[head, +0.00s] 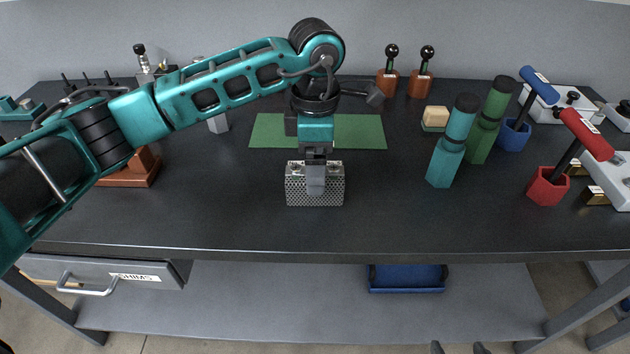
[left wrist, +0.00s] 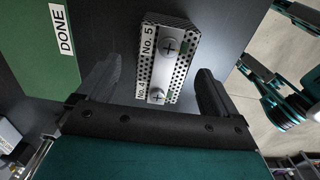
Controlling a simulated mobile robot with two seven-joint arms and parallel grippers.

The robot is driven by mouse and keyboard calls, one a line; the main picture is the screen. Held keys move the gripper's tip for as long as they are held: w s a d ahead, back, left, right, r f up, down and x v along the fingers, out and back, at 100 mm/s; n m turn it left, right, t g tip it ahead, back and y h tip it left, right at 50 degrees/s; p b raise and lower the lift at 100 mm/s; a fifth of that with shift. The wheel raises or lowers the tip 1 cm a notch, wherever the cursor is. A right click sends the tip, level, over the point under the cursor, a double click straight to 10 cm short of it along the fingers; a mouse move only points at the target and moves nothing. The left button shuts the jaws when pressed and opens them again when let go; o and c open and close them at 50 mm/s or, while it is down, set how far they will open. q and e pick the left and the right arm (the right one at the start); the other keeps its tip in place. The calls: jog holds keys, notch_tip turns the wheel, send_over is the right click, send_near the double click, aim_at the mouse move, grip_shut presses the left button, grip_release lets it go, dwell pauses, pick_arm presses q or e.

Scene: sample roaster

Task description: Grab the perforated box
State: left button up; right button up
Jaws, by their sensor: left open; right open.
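The perforated box (head: 333,191) is a silvery block with dotted holes, standing on the dark bench in front of the green mat. My left gripper (head: 316,178) points down over its middle and hides part of its top. In the left wrist view the box (left wrist: 181,72) shows labels "No. 5" and "No. 4" and two cross-slotted round heads. It lies between the spread fingers of my left gripper (left wrist: 157,70), which is open; contact cannot be told. My right gripper (head: 459,348) is open and empty at the bottom edge of the head view, in front of the bench.
The green mat (head: 360,132) lies behind the box, with a "DONE" label (left wrist: 63,31) in the left wrist view. Teal (head: 446,160) and green (head: 485,138) cylinders and a red holder (head: 547,187) stand to the right. Bench space around the box is clear.

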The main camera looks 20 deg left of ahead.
pick_arm(q)
jog(key=shift+s+f, duration=0.1)
jog(key=shift+f, duration=2.3)
jog(key=c, duration=1.3)
jog(key=shift+r, duration=0.1)
jog(key=shift+c, duration=0.4)
jog(key=shift+r, duration=0.1)
